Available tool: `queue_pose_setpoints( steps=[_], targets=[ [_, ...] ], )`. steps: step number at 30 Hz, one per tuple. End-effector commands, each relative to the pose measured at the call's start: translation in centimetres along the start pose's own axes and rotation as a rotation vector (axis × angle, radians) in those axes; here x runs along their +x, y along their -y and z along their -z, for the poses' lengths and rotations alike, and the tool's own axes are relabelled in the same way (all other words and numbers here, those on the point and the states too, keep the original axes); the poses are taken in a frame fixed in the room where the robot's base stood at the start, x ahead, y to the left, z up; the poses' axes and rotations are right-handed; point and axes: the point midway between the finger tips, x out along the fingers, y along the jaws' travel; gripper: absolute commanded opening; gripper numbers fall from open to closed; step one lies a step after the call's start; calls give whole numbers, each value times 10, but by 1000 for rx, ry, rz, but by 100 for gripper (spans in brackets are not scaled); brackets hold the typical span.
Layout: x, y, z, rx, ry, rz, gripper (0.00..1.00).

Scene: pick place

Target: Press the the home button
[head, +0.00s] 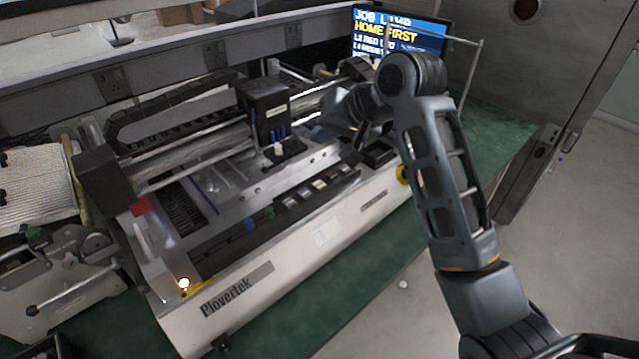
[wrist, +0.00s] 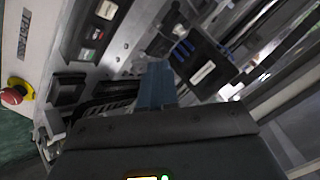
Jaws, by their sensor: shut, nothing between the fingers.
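A grey machine marked Plovertek (head: 300,245) stands on a green bench. A dark strip along its front carries several small rectangular buttons (head: 319,184), and some also show in the wrist view (wrist: 97,33). I cannot read their labels, so I cannot tell which is the home button. My gripper (head: 324,133) is over the machine's right part, past these buttons, and partly hidden by my arm. In the wrist view its blue fingers (wrist: 156,82) are together, with nothing between them. I cannot tell whether the fingertips touch anything.
A screen (head: 400,38) at the back reads "HOME FIRST". A black carriage block (head: 265,108) on rails is near my gripper, also in the wrist view (wrist: 200,65). A red button on yellow (wrist: 14,95) is at the right front corner.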

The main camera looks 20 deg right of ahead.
Motion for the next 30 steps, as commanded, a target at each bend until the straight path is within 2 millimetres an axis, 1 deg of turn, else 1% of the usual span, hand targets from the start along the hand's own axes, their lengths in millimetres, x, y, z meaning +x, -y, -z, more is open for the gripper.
queue_pose_setpoints(
  steps=[5,11,17,24,30],
  targets=[
    [1,0,-1,0,-1,0,0],
    [7,-5,-6,0,-1,0,0],
    [22,-17,-17,1,1,0,0],
    [46,-34,-34,0,-1,1,0],
    [57,-42,-42,0,0,1,0]
  ],
)
